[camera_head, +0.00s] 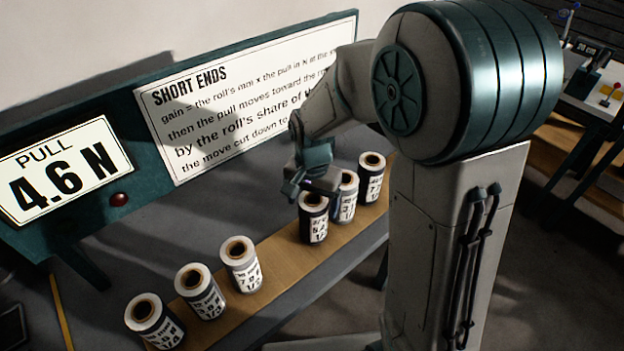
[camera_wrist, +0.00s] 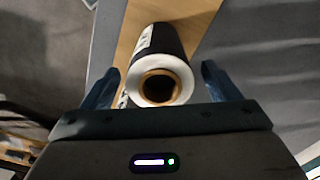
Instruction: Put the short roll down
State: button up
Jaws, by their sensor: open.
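My gripper (camera_head: 316,186) is open above the wooden strip, right at a dark roll (camera_head: 313,222) with a white label. In the wrist view the open fingers of my gripper (camera_wrist: 161,84) stand on either side of the dark roll (camera_wrist: 158,60), with gaps at both sides. Its white end and brown hollow core face the camera. The dark roll stands upright on the wooden strip (camera_head: 275,262), its top partly hidden by my gripper. A white roll (camera_head: 346,203) stands just right of it, also partly hidden. I cannot tell by sight which roll is the short one.
Another roll (camera_head: 371,180) stands at the strip's right end. A sign reads PULL 4.6 N (camera_head: 62,170); a SHORT ENDS board (camera_head: 245,100) stands behind.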

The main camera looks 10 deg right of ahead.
notch_tip(320, 180, up, 10)
jog(key=shift+f, duration=0.25)
jog(key=shift+s+d+r, duration=0.1)
jog(key=shift+r, duration=0.15)
jog(key=s+d+n+t, duration=0.1)
jog(key=s+d+n, duration=0.2)
jog(key=s, duration=0.4)
jog(key=s+d+r+n+t, duration=0.1)
jog(key=s+d+n+t, duration=0.1)
jog(key=s+d, duration=0.4)
jog(key=shift+s+r+n, duration=0.15)
jog(key=shift+s+n, duration=0.25)
jog(key=shift+s, duration=0.1)
